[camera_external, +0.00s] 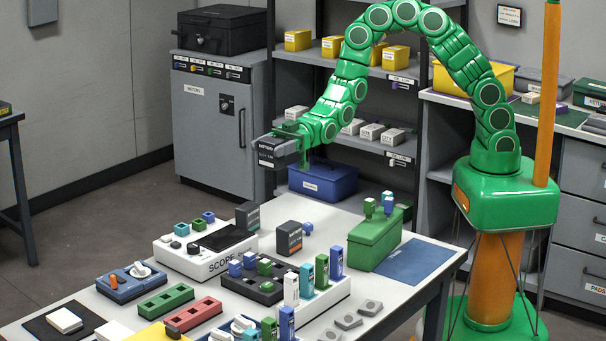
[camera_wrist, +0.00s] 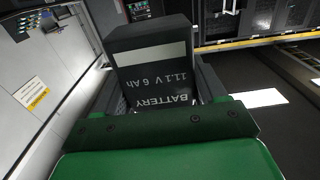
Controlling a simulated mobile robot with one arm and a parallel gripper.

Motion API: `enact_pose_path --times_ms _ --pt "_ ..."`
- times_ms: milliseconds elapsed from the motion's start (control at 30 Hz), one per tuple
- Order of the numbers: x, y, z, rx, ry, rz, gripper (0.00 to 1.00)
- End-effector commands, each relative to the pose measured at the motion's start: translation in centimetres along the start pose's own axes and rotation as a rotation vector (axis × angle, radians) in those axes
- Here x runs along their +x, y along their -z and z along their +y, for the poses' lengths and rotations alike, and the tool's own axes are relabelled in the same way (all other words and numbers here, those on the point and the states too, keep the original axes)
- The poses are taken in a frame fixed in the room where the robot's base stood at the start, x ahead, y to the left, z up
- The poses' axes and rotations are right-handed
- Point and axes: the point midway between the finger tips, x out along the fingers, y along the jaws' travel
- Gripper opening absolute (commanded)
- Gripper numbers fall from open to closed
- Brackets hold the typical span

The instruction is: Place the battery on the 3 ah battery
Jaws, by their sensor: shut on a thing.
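My gripper (camera_external: 290,138) is shut on a dark grey battery (camera_external: 272,153) and holds it high above the back left of the table. In the wrist view the battery (camera_wrist: 152,70) shows a pale stripe and the label "BATTERY 11.1 V 6 Ah", upside down.
The white table (camera_external: 335,212) holds a scope (camera_external: 204,262), a green box (camera_external: 374,240), a blue mat (camera_external: 414,262), a red tray (camera_external: 166,300) and several small coloured connectors. The front is crowded; some bare table shows around the two blocks. Shelves and a cabinet (camera_external: 214,130) stand behind.

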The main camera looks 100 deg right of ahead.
Motion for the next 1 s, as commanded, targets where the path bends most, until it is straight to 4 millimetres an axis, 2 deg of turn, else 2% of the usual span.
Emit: enact_pose_path --times_ms 133,533,1000 --pt "1.8 -0.9 1.2 -0.002 -0.002 0.003 0.28" --pt "4.4 -5.0 2.8 0.001 -0.001 0.000 0.28" --pt "5.8 -6.8 3.8 -0.002 -0.001 0.002 0.28"
